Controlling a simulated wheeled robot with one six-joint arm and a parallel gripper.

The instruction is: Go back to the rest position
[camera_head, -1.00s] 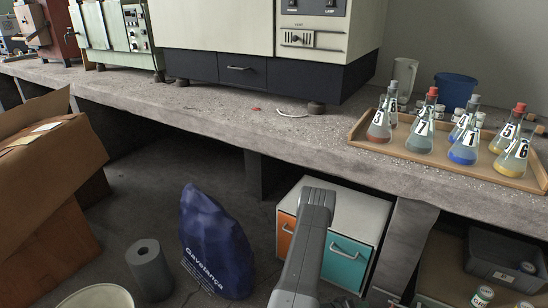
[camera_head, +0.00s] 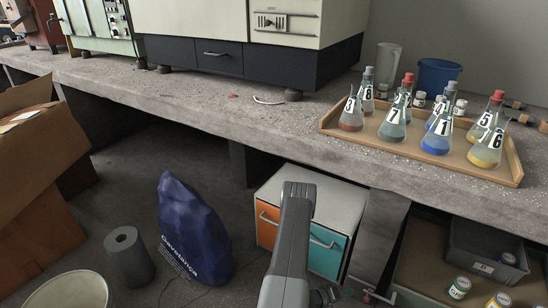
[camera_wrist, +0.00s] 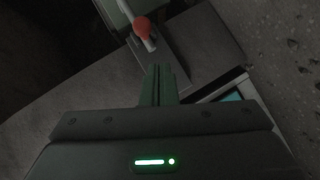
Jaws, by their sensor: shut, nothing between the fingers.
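My arm (camera_head: 290,240) stands in front of the small cabinet with orange and turquoise fronts in the head view. In the wrist view my gripper (camera_wrist: 158,78) is shut, its two dark green fingers together with nothing between them. It points toward a grey surface and a rod with a red ball end (camera_wrist: 142,27), apart from the fingertips. The fingers are not clearly visible in the head view.
The concrete bench (camera_head: 290,130) carries a wooden tray (camera_head: 437,158) of stoppered, numbered flasks, a blue bucket (camera_head: 438,76) and large instruments. A blue bag (camera_head: 192,235), a grey roll (camera_head: 130,258) and cardboard boxes (camera_head: 45,195) stand at left. Jars (camera_head: 460,287) sit low at right.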

